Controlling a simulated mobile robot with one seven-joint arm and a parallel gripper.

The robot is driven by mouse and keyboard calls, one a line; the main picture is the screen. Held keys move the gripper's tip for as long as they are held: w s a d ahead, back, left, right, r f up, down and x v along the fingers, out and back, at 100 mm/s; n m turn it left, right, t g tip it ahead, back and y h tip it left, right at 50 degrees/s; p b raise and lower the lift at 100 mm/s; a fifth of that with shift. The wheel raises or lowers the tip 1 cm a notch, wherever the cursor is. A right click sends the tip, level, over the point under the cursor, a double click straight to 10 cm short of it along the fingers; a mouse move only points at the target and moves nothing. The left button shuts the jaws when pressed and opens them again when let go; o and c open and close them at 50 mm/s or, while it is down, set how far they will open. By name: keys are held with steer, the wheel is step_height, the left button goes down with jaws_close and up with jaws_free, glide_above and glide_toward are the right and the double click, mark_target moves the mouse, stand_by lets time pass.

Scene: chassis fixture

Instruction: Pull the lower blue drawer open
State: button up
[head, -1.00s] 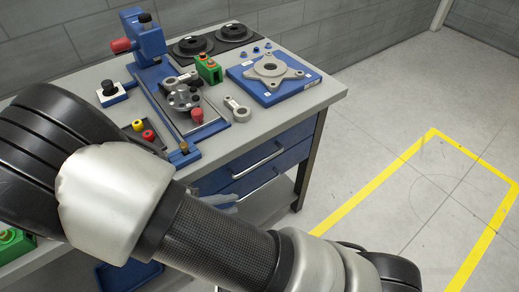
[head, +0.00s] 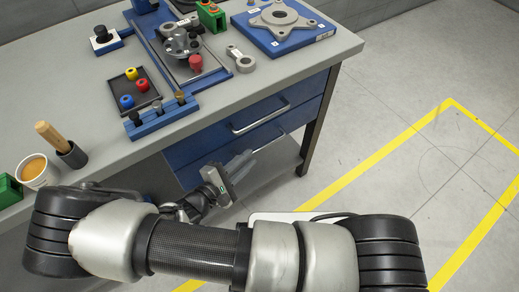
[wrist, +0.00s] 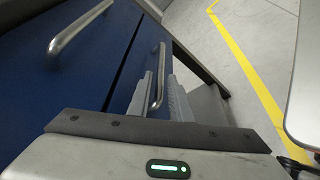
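The lower blue drawer (head: 190,175) sits under the upper blue drawer (head: 208,142) in the bench front. In the wrist view the lower drawer front (wrist: 137,62) looks flush with the upper one. Its silver bar handle (wrist: 160,63) shows between the two fingers of my gripper (wrist: 160,92). The fingers are apart, with a visible gap on each side of the bar, so my gripper looks open around or just before the handle. In the head view my gripper (head: 240,164) is at the lower drawer and covers part of its front and handle.
The upper drawer's handle (head: 260,119) is close above my gripper. A bench leg (head: 312,130) stands to the right, and a lower shelf (head: 268,170) lies below. The grey benchtop (head: 110,170) holds fixtures and parts. Open floor with yellow lines (head: 385,160) lies right.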

mark_target(256, 152)
steer(key=b+x, duration=0.1)
steer(key=x, duration=0.6)
steer(key=shift+s, duration=0.1)
jaws_close()
